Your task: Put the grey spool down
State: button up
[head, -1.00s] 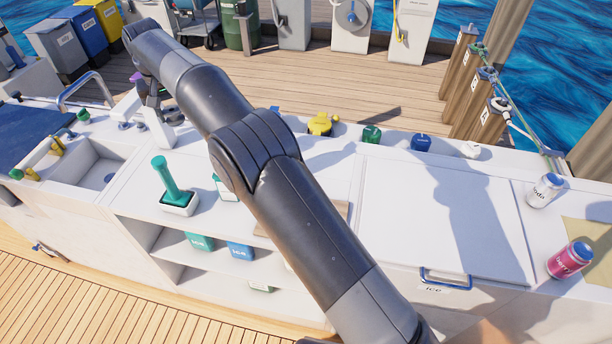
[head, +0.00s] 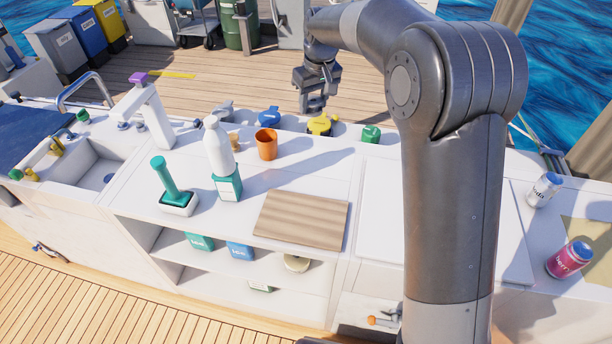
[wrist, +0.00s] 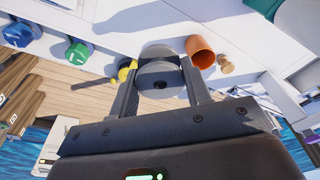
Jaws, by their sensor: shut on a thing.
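In the head view my gripper (head: 313,100) hangs in the air around the back edge of the white counter (head: 325,190), behind the yellow cap. There the spool is hard to tell from the grey fingers. Nothing visible supports the spool from below.
An orange cup (head: 266,144), a white bottle (head: 218,148), a teal-handled brush (head: 168,180) and a striped wooden board (head: 301,220) are on the counter. Yellow (head: 319,125), blue (head: 269,117) and green (head: 371,134) caps line the back edge. Bare counter lies right of the cup.

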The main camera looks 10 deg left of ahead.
jog(key=s+d, duration=0.3)
jog(key=d, duration=0.7)
send_over(305, 175)
notch_tip(305, 175, down, 19)
jog(key=shift+s+d+f, duration=0.1)
jog(key=shift+s+d, duration=0.05)
jog(key=shift+f, duration=1.9)
jog(key=shift+f, duration=0.15)
jog(key=o, duration=1)
jog(key=r, duration=0.4)
jog(key=s+d+r, duration=0.1)
jog(key=r, duration=0.7)
jog(key=shift+s+d+r, duration=0.15)
jog(key=shift+d, duration=0.1)
